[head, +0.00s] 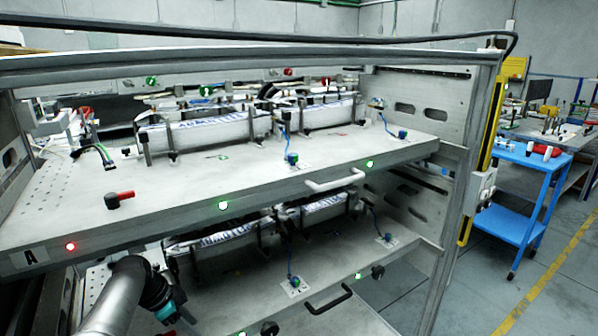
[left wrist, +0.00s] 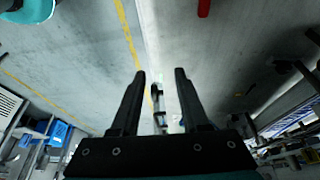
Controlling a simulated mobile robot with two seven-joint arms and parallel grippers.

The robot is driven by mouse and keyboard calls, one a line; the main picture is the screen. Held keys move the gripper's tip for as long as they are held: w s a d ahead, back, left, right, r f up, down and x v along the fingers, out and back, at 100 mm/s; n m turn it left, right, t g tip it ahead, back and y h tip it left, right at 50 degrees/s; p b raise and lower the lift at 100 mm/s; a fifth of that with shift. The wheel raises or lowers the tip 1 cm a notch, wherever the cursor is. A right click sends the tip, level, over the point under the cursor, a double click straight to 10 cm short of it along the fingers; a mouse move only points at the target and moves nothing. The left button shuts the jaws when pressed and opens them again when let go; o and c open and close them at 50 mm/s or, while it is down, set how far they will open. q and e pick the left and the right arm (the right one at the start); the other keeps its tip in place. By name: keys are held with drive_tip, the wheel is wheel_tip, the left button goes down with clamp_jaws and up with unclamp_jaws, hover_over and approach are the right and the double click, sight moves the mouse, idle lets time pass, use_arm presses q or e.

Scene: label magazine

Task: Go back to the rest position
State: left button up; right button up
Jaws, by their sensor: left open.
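My left arm comes in from the bottom left of the head view, in front of the lower shelf (head: 330,262). Its gripper's fingers cannot be made out there. In the left wrist view my left gripper (left wrist: 160,74) is open, with two dark fingers apart and nothing between them. The label magazine rack has an upper shelf (head: 240,180) marked A, with a red-handled lever (head: 118,200) on its left part. Label stacks (head: 205,132) lie between dark holders on the upper shelf. My right gripper shows in neither view.
A pale handle (head: 337,179) and a black handle (head: 328,299) stick out from the shelf fronts. The rack's right post (head: 470,150) stands beside a yellow upright. A blue cart (head: 525,190) stands at the right. The floor (head: 560,290) there is clear.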

use_arm(q)
drive_tip(key=s+d+f+n+y, duration=0.1)
drive_tip(key=s+f+n+y, duration=0.15)
drive_tip(key=s, duration=0.55)
drive_tip(key=s+d+f+n+y, duration=0.1)
drive_tip(key=s+f, duration=0.3)
drive_tip(key=s, duration=0.4)
drive_tip(key=s+d+r+n+t, duration=0.1)
drive_tip(key=s+d+r+n, duration=0.25)
drive_tip(key=s, duration=0.55)
drive_tip(key=s+d+r+n, duration=0.3)
drive_tip(key=s+r, duration=0.2)
drive_tip(key=s, duration=0.3)
wheel_tip(320, 180, down, 24)
drive_tip(key=s+g+b, duration=0.1)
drive_tip(key=s+b, duration=0.1)
drive_tip(key=s, duration=0.1)
drive_tip(key=s+a+f+g, duration=0.1)
drive_tip(key=s+a+f, duration=0.2)
drive_tip(key=s+f, duration=1)
drive_tip(key=shift+s+f+m+b, duration=0.3)
drive_tip(key=shift+s+f+m, duration=0.1)
drive_tip(key=shift+s, duration=0.45)
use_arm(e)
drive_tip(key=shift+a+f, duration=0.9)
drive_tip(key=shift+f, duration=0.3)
